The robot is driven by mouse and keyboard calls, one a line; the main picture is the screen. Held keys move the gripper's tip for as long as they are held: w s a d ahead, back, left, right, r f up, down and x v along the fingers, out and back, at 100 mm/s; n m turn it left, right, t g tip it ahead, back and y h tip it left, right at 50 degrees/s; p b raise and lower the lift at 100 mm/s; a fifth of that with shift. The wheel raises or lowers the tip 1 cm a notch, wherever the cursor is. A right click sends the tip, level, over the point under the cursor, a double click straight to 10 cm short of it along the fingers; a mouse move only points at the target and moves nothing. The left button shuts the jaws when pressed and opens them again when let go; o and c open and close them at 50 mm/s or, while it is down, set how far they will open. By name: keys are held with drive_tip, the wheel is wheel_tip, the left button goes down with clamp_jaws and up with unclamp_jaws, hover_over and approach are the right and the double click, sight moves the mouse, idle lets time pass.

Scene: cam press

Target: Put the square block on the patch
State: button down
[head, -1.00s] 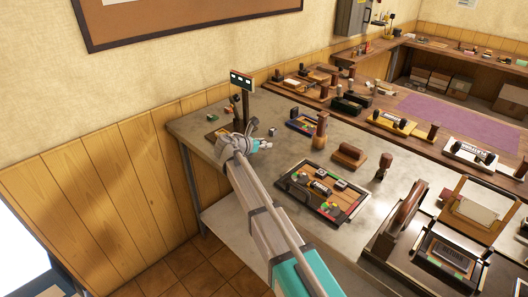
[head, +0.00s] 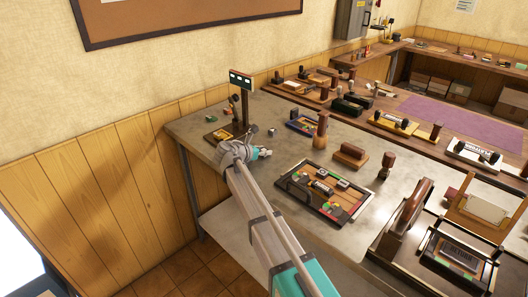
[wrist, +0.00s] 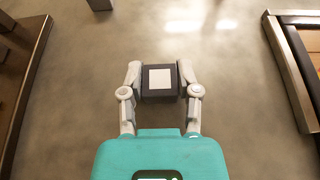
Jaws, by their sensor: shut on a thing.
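My gripper (wrist: 160,80) is shut on the square block (wrist: 145,79), a dark block with a white square on its top face, in the wrist view. The fingers grip it from the left and right. In the head view my gripper (head: 262,152) is over the left part of the grey table, and the block in it is too small to make out. No patch shows plainly on the bare tabletop under the gripper in the wrist view. I cannot tell which marked area is the patch.
A dark post with a small display (head: 240,78) stands at the table's far left, with a yellow-edged plate (head: 217,136) by its foot. A dark-framed tray (head: 300,205) with small pieces lies to the right. A brown handled stamp (head: 320,133) and a small block (head: 271,132) stand behind.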

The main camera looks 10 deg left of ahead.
drive_tip(key=shift+c, duration=1.6)
unclamp_jaws()
drive_tip(key=shift+r, duration=0.15)
drive_tip(key=shift+s+a+r+p, duration=0.1)
drive_tip(key=shift+s+p, duration=0.15)
drive_tip(key=shift+p, duration=0.1)
drive_tip(key=p+v, duration=0.3)
drive_tip(key=v, duration=0.6)
drive_tip(key=shift+s+a+r+p, duration=0.2)
drive_tip(key=shift+s+p, duration=0.1)
drive_tip(key=shift+p, duration=0.1)
drive_tip(key=shift+v, duration=0.85)
drive_tip(key=shift+f, duration=0.15)
